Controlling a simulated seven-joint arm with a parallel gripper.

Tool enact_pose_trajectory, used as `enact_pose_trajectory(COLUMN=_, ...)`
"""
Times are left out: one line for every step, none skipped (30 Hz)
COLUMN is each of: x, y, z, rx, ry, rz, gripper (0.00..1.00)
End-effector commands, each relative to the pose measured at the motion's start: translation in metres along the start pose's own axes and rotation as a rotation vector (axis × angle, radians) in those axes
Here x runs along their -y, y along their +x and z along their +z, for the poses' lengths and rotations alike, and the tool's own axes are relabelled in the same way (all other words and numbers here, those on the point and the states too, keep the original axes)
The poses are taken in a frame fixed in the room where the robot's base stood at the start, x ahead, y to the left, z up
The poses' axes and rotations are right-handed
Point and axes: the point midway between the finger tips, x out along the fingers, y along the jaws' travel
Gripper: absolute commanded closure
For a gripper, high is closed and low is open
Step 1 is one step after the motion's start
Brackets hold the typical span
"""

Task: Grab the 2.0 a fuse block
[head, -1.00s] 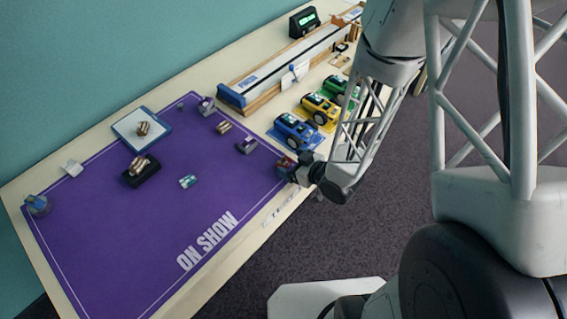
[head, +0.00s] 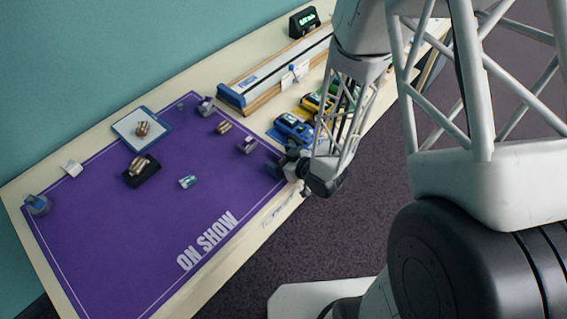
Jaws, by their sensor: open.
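My gripper (head: 279,167) is open at the right edge of the purple mat (head: 110,230), low over the table's near right side. A small dark reddish block seen there earlier is now mostly hidden by the gripper; I cannot tell whether it is between the fingers. Small pieces lie on the mat: a teal block (head: 188,181) near the middle, a grey block (head: 247,145) just left of my gripper, and another grey block (head: 206,106) at the back. No rating is readable, so I cannot tell which is the 2.0 A fuse block.
Copper coils lie on the mat (head: 223,127), on a blue-rimmed board (head: 121,126) and on a black base (head: 144,178). Blue (head: 293,126) and yellow toy cars stand behind my gripper, beside a long track (head: 270,78). The mat's front left is clear.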

Motion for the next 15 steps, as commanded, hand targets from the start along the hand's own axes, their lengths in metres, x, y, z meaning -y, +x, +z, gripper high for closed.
enact_pose_trajectory(x=0.0000, y=-0.0001, z=0.0000, rx=0.000, ry=0.000, rz=0.000, gripper=0.13)
enact_pose_trajectory(x=0.0000, y=-0.0001, z=0.0000, rx=0.000, ry=0.000, rz=0.000, gripper=0.13)
enact_pose_trajectory(x=0.0000, y=-0.0001, z=0.0000, rx=0.000, ry=0.000, rz=0.000, gripper=0.13)
enact_pose_trajectory(x=0.0000, y=-0.0001, z=0.0000, rx=0.000, ry=0.000, rz=0.000, gripper=0.13)
enact_pose_trajectory(x=0.0000, y=-0.0001, z=0.0000, rx=0.000, ry=0.000, rz=0.000, gripper=0.13)
enact_pose_trajectory(x=0.0000, y=-0.0001, z=0.0000, rx=0.000, ry=0.000, rz=0.000, gripper=0.13)
enact_pose_trajectory(x=0.0000, y=-0.0001, z=0.0000, rx=0.000, ry=0.000, rz=0.000, gripper=0.13)
enact_pose_trajectory(x=0.0000, y=-0.0002, z=0.0000, rx=0.000, ry=0.000, rz=0.000, gripper=0.14)
enact_pose_trajectory(x=0.0000, y=-0.0002, z=0.0000, rx=0.000, ry=0.000, rz=0.000, gripper=0.20)
enact_pose_trajectory(x=0.0000, y=-0.0002, z=0.0000, rx=0.000, ry=0.000, rz=0.000, gripper=0.25)
enact_pose_trajectory(x=0.0000, y=-0.0002, z=0.0000, rx=0.000, ry=0.000, rz=0.000, gripper=0.30)
enact_pose_trajectory(x=0.0000, y=-0.0002, z=0.0000, rx=0.000, ry=0.000, rz=0.000, gripper=0.36)
enact_pose_trajectory(x=0.0000, y=-0.0002, z=0.0000, rx=0.000, ry=0.000, rz=0.000, gripper=0.40)
enact_pose_trajectory(x=0.0000, y=-0.0002, z=0.0000, rx=0.000, ry=0.000, rz=0.000, gripper=0.45)
enact_pose_trajectory(x=0.0000, y=-0.0002, z=0.0000, rx=0.000, ry=0.000, rz=0.000, gripper=0.51)
